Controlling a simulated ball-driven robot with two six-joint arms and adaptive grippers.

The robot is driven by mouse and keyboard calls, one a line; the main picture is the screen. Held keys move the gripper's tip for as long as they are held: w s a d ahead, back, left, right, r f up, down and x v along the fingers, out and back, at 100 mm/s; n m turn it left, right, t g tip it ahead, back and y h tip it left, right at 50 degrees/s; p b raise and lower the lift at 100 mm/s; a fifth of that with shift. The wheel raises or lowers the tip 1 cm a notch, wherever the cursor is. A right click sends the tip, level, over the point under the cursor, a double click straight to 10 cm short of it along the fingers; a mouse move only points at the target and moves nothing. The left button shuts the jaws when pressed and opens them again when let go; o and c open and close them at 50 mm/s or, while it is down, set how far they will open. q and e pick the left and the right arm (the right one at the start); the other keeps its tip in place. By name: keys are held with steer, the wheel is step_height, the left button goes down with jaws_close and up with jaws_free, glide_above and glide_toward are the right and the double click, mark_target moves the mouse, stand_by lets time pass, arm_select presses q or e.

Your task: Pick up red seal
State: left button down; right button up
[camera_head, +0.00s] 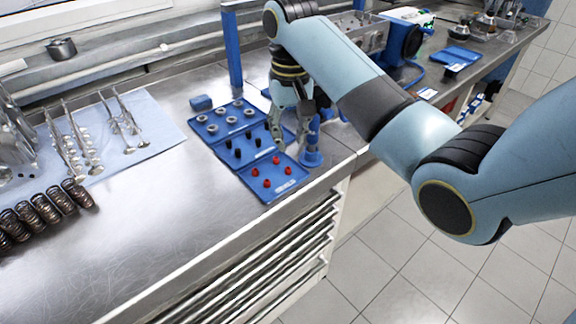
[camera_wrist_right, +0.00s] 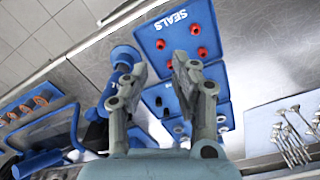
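Several small red seals (camera_head: 267,183) sit in the front compartment of the blue tray (camera_head: 240,172). They also show in the right wrist view (camera_wrist_right: 195,29), spread over the blue panel marked SEALS (camera_wrist_right: 168,19). My right gripper (camera_head: 289,143) hangs above the tray, just behind the red seals, pointing down. In the right wrist view its two fingers (camera_wrist_right: 161,66) are apart with nothing between them, and the red seals lie beyond the tips. One seal may be partly hidden behind a finger. My left gripper is not in view.
Black seals (camera_head: 237,153) and grey rings (camera_head: 221,112) fill the tray's other compartments. A blue post-like stand (camera_head: 312,155) is close at the tray's right. Valves (camera_head: 133,128) on a cloth and springs (camera_head: 47,208) lie left. The steel bench is bare in front.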

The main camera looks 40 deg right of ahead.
mark_target(288, 173)
steer(key=f, duration=0.6)
steer(key=w+f, duration=0.1)
steer(key=f, duration=0.2)
steer(key=shift+w+d+f+p, duration=0.1)
steer(key=shift+d+f+p, duration=0.1)
steer(key=shift+f+p, duration=0.15)
steer(key=shift+c, duration=0.4)
steer(key=c, duration=0.4)
